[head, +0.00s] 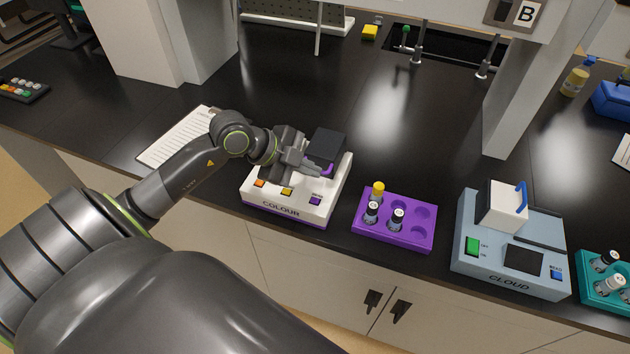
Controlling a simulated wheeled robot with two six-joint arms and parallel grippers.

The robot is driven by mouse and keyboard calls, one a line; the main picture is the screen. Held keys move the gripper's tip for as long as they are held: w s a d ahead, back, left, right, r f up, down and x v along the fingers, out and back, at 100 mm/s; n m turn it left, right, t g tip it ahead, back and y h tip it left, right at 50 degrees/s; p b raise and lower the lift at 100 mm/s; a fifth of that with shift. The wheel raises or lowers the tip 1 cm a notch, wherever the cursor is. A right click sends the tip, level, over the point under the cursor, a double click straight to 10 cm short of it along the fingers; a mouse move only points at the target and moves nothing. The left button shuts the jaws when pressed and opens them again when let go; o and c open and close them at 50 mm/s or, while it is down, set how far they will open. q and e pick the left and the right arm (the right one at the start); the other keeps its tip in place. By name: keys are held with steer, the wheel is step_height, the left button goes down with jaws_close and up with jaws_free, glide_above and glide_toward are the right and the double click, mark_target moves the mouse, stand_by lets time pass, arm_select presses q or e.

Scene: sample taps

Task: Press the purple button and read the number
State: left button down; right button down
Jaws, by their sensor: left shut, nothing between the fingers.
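The white instrument marked COLOUR (285,210) stands near the front edge of the black bench. Its front panel has an orange button (260,184), a yellow button (287,192) and the purple button (316,200) at the right. My left gripper (318,172) is shut and empty, reaching in from the left over the instrument, just above and behind the purple button, apart from it in the picture. A dark lid (327,147) with a purple handle stands behind the fingers. No number can be read; the gripper and wrist cover part of the instrument's top. My right gripper is out of view.
A purple rack (394,236) with several vials stands right of the instrument. Farther right are a blue-grey CLOUD instrument (512,285) and a teal rack (597,292). Lined paper (172,140) lies at left. Grey pillars rise from the bench. The bench behind the purple rack is clear.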

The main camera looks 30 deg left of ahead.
arm_select(q)
steer(key=b, duration=0.6)
glide_above(310, 202)
step_height(310, 202, down, 6)
steer(key=shift+w+f, duration=0.1)
steer(key=shift+f, duration=0.5)
steer(key=shift+f, duration=0.15)
stand_by(1.1)
steer(key=shift+f, duration=0.3)
steer(key=shift+f, duration=0.4)
stand_by(0.5)
steer(key=shift+r, duration=0.1)
steer(key=shift+r+p, duration=0.75)
steer(key=shift+p, duration=0.15)
